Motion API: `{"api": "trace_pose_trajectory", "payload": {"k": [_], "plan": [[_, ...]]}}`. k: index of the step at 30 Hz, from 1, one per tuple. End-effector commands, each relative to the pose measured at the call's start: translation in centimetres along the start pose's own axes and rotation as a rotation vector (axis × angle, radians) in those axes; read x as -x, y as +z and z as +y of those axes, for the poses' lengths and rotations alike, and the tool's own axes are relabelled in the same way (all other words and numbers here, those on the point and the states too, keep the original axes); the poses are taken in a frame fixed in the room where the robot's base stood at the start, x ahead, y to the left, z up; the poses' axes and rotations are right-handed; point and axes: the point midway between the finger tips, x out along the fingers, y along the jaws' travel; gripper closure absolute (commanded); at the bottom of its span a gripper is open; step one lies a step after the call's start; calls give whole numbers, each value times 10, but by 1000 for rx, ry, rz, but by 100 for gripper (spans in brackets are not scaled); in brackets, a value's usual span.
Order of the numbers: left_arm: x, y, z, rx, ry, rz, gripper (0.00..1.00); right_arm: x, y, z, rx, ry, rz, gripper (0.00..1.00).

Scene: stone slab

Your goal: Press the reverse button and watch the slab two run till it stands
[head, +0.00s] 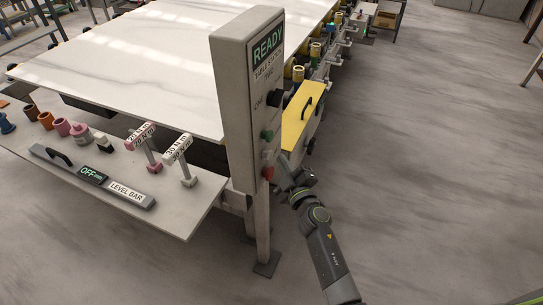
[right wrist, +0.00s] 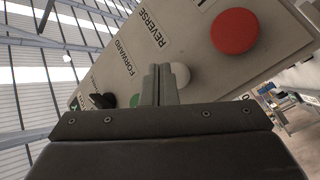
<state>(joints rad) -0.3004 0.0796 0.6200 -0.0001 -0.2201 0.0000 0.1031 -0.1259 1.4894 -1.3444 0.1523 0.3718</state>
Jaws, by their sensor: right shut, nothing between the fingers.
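The white veined slab (head: 130,60) lies flat on the machine in the head view. The grey control box (head: 229,90) stands on a post at its near right corner, and its display reads READY. In the right wrist view the pale reverse button (right wrist: 181,75) sits by the REVERSE label, partly hidden behind my fingers. The green button (right wrist: 135,100) is by FORWARD, and a large red button (right wrist: 235,31) is on the other side. My right gripper (right wrist: 161,70) is shut and empty, with its tips close to the reverse button; contact cannot be told. My left gripper is out of view.
A side shelf (head: 185,215) at the left holds several coloured cups, two T-handled tools and a level bar (head: 92,174) whose display reads OFF. A yellow panel (head: 302,115) with a black handle is just behind the control box. The floor at the right is clear.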

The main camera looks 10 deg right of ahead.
Motion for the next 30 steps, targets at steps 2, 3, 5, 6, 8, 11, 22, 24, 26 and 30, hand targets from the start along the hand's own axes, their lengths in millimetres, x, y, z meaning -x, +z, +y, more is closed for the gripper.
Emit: {"api": "trace_pose_trajectory", "payload": {"k": [2, 3, 5, 6, 8, 11, 22, 24, 26, 30], "plan": [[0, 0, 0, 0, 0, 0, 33, -1, -1, -1, -1, 0, 0, 100], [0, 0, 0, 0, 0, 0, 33, -2, -2, -2, -2, 0, 0, 100], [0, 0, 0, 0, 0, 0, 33, -4, -3, -3, -3, 0, 0, 100], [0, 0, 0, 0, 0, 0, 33, -5, -4, -4, -2, 0, 0, 100], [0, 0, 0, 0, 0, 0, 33, -6, -5, -4, -1, 0, 0, 100], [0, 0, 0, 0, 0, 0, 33, -6, -5, -4, 0, 0, 0, 100], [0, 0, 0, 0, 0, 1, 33, -7, -5, -5, -1, 0, 0, 100], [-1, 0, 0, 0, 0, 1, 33, -7, -6, -5, -1, 0, 0, 100], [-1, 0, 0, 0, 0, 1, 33, -8, -6, -5, -1, 0, 0, 100], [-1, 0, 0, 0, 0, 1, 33, -9, -7, -6, -2, 0, 1, 100]]}}
